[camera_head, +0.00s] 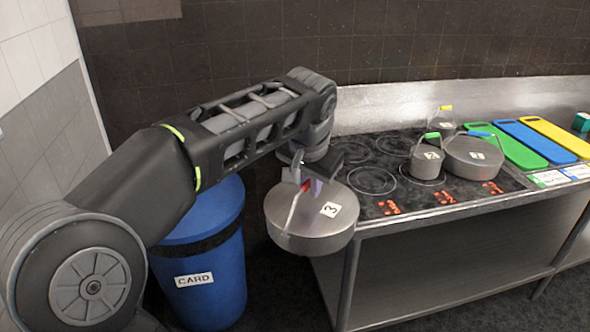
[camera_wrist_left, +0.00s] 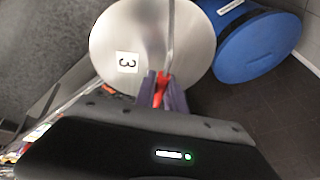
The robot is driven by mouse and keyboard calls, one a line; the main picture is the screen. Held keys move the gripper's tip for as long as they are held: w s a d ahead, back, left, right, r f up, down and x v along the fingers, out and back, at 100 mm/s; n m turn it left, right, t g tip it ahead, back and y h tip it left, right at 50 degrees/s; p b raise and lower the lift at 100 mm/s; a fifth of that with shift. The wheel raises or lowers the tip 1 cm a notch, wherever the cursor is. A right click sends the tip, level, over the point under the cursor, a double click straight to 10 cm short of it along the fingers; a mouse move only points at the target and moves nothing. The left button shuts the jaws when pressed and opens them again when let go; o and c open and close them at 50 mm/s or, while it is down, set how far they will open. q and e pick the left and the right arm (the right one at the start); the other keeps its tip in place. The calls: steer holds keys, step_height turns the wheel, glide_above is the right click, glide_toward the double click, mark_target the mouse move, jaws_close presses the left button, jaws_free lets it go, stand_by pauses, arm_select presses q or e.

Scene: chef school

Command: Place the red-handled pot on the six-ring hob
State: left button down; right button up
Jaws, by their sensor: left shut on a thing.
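The red-handled pot (camera_head: 312,222) is a round steel pot with a lid marked 3. It hangs level in front of the hob's left front corner, off the hob. My left gripper (camera_head: 304,183) is shut on its red handle, which is mostly hidden by the fingers. In the left wrist view the lid (camera_wrist_left: 150,35) and the red handle (camera_wrist_left: 161,88) between the fingers (camera_wrist_left: 160,92) show. The black six-ring hob (camera_head: 436,206) is set in the steel counter to the right. Its left rings (camera_head: 370,181) are bare. My right gripper is not in view.
Pots with green (camera_head: 427,166), blue (camera_head: 474,157) and yellow (camera_head: 443,121) handles stand on the hob's right side. Green (camera_head: 505,147), blue (camera_head: 536,139) and yellow (camera_head: 556,136) boards lie farther right. A blue CARD bin (camera_head: 205,255) stands left of the pot.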

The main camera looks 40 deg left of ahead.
arm_select(q)
steer(key=w+d+f, duration=0.2)
steer(key=d+f, duration=0.9)
steer(key=d, duration=0.3)
steer(key=w+d+f, duration=0.3)
steer(key=d+f, duration=0.8)
steer(key=d, duration=0.4)
steer(key=shift+f, duration=0.15)
